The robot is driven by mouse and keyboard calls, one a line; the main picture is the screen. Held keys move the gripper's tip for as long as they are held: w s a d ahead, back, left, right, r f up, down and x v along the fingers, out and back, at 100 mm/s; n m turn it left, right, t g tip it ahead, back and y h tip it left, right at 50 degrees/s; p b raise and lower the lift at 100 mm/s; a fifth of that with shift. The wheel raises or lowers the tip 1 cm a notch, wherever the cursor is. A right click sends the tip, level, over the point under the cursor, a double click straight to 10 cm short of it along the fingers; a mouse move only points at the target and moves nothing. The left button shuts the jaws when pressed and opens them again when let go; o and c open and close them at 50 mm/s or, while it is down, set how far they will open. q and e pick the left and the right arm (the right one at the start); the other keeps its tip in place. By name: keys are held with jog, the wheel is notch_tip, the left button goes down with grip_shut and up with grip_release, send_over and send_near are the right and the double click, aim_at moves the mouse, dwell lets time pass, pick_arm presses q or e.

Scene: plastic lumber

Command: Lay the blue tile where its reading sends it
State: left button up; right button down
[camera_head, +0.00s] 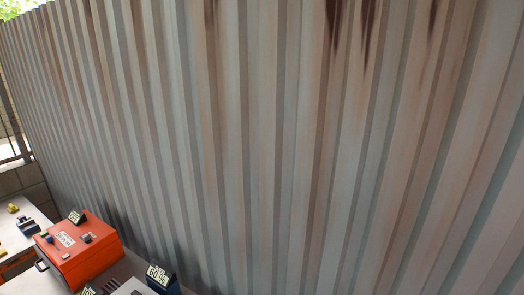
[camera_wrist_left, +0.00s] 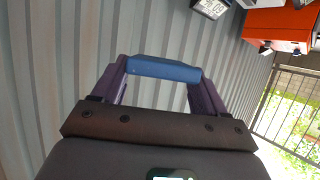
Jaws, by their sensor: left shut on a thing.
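In the left wrist view, the blue tile (camera_wrist_left: 165,69) lies across the tips of my left gripper (camera_wrist_left: 160,74). The gripper is shut on it, with a dark purple finger at each end. The tile is held up in front of the corrugated wall, clear of any surface. In the head view neither gripper nor the tile shows. A dark sign (camera_head: 160,275) with a pale face, seemingly reading 60 %, stands at the bottom of the head view. A second sign (camera_head: 88,291) is cut off by the bottom edge.
An orange box (camera_head: 92,262) with small items on top, including a small display (camera_head: 75,217), stands at lower left in the head view. It also shows at the wrist view's top right (camera_wrist_left: 278,22). A pale table (camera_head: 40,217) with small objects lies beyond. The corrugated wall (camera_head: 270,150) fills most of the view.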

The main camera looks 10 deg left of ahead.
pick_arm(q)
jog(key=s+d+m+h+p, duration=0.1)
jog(key=s+d+m+h, duration=0.15)
jog(key=d, duration=0.45)
jog(key=s+d+m+h+p, duration=0.1)
jog(key=s+d, duration=0.3)
jog(key=d, duration=0.3)
jog(key=w+a+n+y+b, duration=0.2)
jog(key=w+a, duration=0.2)
jog(key=a, duration=0.5)
jog(key=w+a+n+y+b, duration=0.2)
jog(key=w+a+n+y, duration=0.15)
jog(key=a, duration=0.55)
jog(key=a+f+n+g+y+b, duration=0.2)
jog(key=a, duration=0.7)
jog(key=a+f+n+g+y+b, duration=0.2)
jog(key=a, duration=0.6)
jog(key=a+f+n+g+y+b, duration=0.25)
jog(key=a+f+n, duration=0.2)
jog(key=f, duration=0.35)
jog(key=w+d+f+g+b, duration=0.1)
jog(key=d+f, duration=0.3)
jog(key=f, duration=0.4)
jog(key=shift+n+g+y+b, duration=0.35)
jog(key=shift+n+g+b, duration=0.1)
jog(key=shift+g, duration=0.2)
jog(key=shift+a+f, duration=0.1)
jog(key=shift+f, duration=0.1)
